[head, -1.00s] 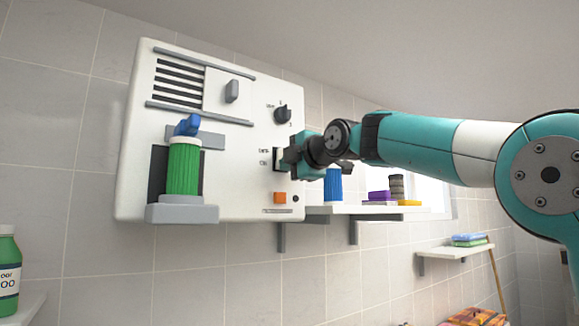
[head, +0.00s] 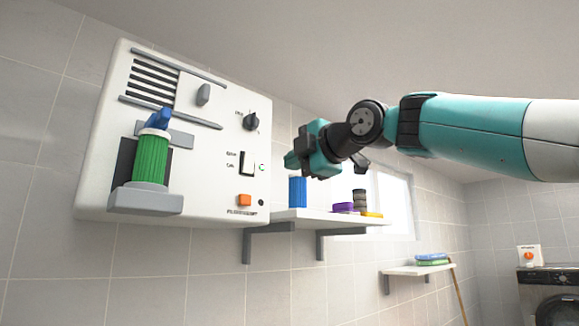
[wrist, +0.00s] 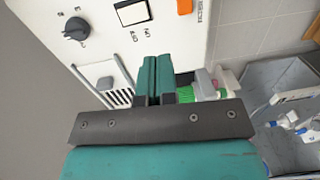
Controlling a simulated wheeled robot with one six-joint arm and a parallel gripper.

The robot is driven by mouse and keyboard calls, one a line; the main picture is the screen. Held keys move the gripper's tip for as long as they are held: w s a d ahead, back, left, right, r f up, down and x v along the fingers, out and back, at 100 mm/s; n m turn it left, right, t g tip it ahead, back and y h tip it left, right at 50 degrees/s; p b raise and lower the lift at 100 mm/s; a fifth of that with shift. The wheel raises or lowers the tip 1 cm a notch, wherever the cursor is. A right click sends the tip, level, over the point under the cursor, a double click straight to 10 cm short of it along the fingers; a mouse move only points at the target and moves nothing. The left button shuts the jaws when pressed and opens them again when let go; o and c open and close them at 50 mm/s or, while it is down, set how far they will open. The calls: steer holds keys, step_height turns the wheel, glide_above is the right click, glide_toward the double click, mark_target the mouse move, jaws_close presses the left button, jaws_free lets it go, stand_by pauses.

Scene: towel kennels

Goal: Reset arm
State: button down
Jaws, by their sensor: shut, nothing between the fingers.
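My gripper (head: 292,160) is teal and shut, with nothing held. In the head view it hangs in the air to the right of the white wall unit (head: 205,135), apart from its front. In the wrist view its two teal fingers (wrist: 155,75) lie together, pointing at the unit's face. The unit carries a black-framed switch (head: 246,163), a black knob (head: 251,121) and an orange button (head: 244,200). A green ribbed canister (head: 150,158) with a blue top stands upright in the unit's grey holder.
Right of the unit, a white shelf (head: 300,218) holds a blue canister (head: 297,191) and small purple and dark items. A lower shelf (head: 405,270) holds folded towels. A dark-fronted machine (head: 548,295) stands at far right. Open air surrounds my arm.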

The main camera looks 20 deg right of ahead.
stand_by(0.4)
steer(key=s+a+f+m+g, duration=0.2)
steer(key=f+g, duration=0.1)
steer(key=f, duration=0.5)
steer(key=s+a+f+m+g, duration=0.2)
steer(key=a+f+m, duration=0.1)
steer(key=f, duration=0.5)
steer(key=s+a+f+m+g, duration=0.2)
steer(key=f+g, duration=0.1)
steer(key=f, duration=0.6)
steer(key=s+a+f+m+g+h, duration=0.1)
steer(key=s+f+m+g, duration=0.6)
steer(key=s+f, duration=1.4)
steer(key=shift+s+a+g, duration=0.2)
steer(key=shift+g, duration=0.4)
steer(key=shift+f, duration=0.1)
